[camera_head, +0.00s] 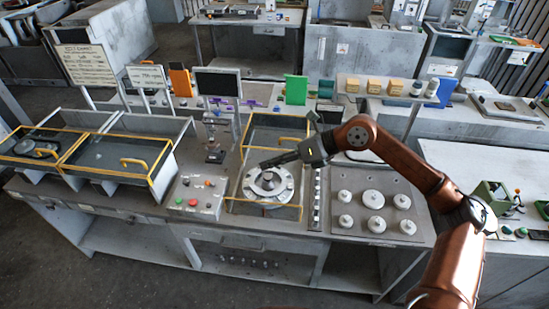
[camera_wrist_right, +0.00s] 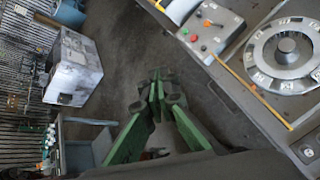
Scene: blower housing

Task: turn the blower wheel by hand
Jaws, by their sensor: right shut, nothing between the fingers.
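The blower wheel (camera_head: 268,184) is a round pale-grey disc with a raised hub and marks around its ring. It lies in a yellow-edged housing (camera_head: 232,207) on the workbench. It also shows at the upper right of the right wrist view (camera_wrist_right: 286,52). My right gripper (camera_head: 266,163) reaches in from the right, its fingers over the far side of the wheel in the head view. In the right wrist view its green fingers (camera_wrist_right: 158,98) are closed together and empty, apart from the wheel in the picture. I cannot tell the height of the fingertips above the wheel. My left gripper is out of view.
A control box (camera_head: 195,198) with coloured buttons stands left of the wheel. A panel of round white knobs (camera_head: 373,198) lies to the right. A small monitor (camera_head: 218,83) stands behind. Yellow-edged trays (camera_head: 110,175) fill the bench's left end.

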